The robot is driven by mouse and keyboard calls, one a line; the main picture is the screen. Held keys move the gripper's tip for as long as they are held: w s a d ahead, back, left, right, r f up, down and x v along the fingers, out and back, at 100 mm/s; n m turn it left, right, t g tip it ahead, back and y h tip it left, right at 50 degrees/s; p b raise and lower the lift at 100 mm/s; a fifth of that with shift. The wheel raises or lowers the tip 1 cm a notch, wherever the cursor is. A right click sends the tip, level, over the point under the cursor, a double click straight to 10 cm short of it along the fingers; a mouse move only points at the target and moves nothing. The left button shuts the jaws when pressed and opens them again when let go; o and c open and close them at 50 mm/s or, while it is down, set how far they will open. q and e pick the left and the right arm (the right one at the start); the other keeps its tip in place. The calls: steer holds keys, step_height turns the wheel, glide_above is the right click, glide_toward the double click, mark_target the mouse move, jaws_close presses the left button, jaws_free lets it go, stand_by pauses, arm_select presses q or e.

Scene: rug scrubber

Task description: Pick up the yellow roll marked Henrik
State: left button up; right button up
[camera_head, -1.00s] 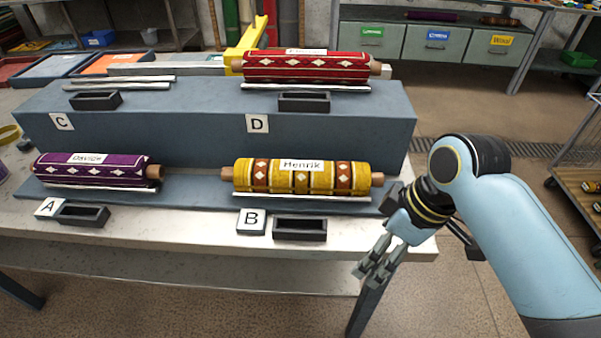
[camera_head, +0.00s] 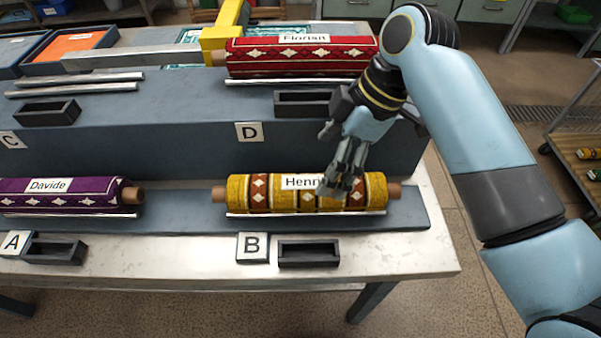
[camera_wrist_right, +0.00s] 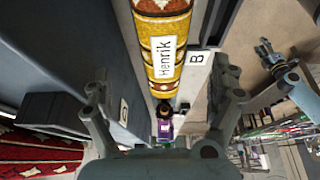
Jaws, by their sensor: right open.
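The yellow roll (camera_head: 258,192) with red-brown bands and a white Henrik label lies level on the lower shelf above plate B. In the right wrist view the yellow roll (camera_wrist_right: 163,25) runs up the picture between the fingers, its label readable. My right gripper (camera_head: 343,182) is open and hangs over the right half of the roll, covering the end of the label. Its spread fingers (camera_wrist_right: 163,85) show no roll held; whether they touch it I cannot tell. My left gripper (camera_wrist_right: 265,50) shows small at the right of the wrist view, its jaws too small to judge.
A purple Davide roll (camera_head: 65,194) lies to the left on the same shelf. A red Florisit roll (camera_head: 300,62) lies on the upper step (camera_head: 190,148) behind. Small black trays (camera_head: 308,254) stand in front.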

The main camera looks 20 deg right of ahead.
mark_target(315, 182)
steer(key=x, duration=0.4)
steer(key=shift+s+a+f, duration=0.2)
steer(key=shift+s+f, duration=0.05)
steer(key=shift+f, duration=0.05)
steer(key=shift+w+a+f, duration=0.1)
steer(key=shift+f, duration=0.2)
steer(key=x, duration=0.5)
steer(key=shift+p, duration=0.3)
arm_select(q)
steer(key=shift+s+r, duration=0.3)
steer(key=shift+s, duration=0.3)
arm_select(e)
steer(key=shift+r, duration=0.1)
steer(key=c, duration=0.7)
arm_select(q)
steer(key=shift+s, duration=0.35)
arm_select(e)
steer(key=c, duration=1)
steer(key=shift+r, duration=0.1)
steer(key=shift+c, duration=0.2)
